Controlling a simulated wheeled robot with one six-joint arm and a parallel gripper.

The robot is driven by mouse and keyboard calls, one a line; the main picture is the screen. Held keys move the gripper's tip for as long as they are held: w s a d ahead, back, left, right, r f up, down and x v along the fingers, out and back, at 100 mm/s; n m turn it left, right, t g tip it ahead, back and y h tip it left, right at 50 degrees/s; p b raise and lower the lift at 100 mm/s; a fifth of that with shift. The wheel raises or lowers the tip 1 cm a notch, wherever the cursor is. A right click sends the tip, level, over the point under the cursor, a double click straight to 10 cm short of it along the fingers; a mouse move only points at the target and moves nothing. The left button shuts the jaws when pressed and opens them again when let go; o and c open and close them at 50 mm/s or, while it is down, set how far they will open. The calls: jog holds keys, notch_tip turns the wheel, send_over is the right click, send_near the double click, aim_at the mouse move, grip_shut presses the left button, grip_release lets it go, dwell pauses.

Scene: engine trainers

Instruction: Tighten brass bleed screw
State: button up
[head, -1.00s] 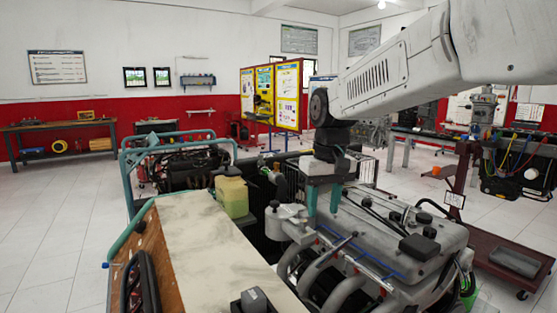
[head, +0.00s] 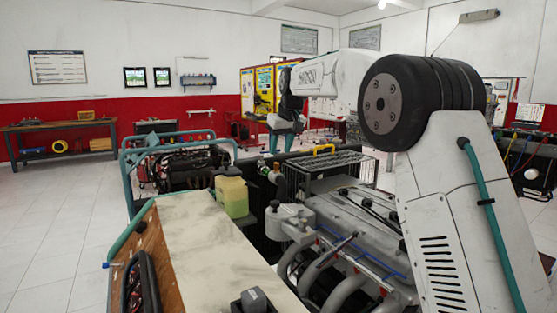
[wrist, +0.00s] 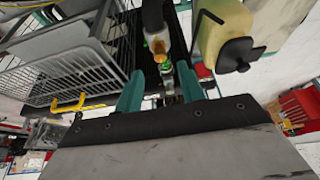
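My gripper shows in the head view (head: 270,143) pointing down above the radiator area, behind the yellowish reservoir. In the wrist view, its two teal fingers (wrist: 160,90) are apart, with nothing clasped between them. A small brass piece (wrist: 158,47), seemingly the bleed screw, shows beyond the fingertips, at the end of a black hose (wrist: 152,14). The gap between fingers and brass cannot be judged exactly. In the head view a small fitting (head: 264,168) sits below the gripper, too small to make out clearly.
The yellowish reservoir (head: 230,196) with its black cap (wrist: 238,54) stands close to one side of the fitting. A wire basket (wrist: 75,68) with a yellow handle (head: 322,149) is on the other side. The engine (head: 350,225) lies nearer.

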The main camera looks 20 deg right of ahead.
aim_at(276, 167)
jog(key=x, duration=0.5)
grip_shut()
